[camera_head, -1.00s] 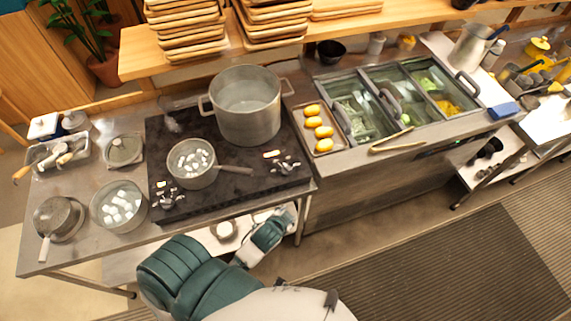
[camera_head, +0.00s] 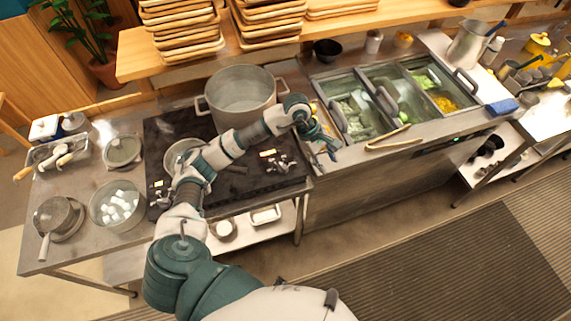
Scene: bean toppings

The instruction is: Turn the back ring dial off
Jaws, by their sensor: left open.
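I cannot tell from here which dial belongs to the back ring. A large steel pot (camera_head: 238,92) stands on the back of the stove. My left gripper (camera_head: 328,152) is open and empty, to the right of the right-hand dials and above the counter edge. My right gripper is out of view.
A small pot (camera_head: 181,152) on the stove is mostly hidden behind my left arm. A bowl of white pieces (camera_head: 118,205) stands at the left. Glass-sided food bins (camera_head: 365,122) and tongs (camera_head: 390,138) lie right of my gripper.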

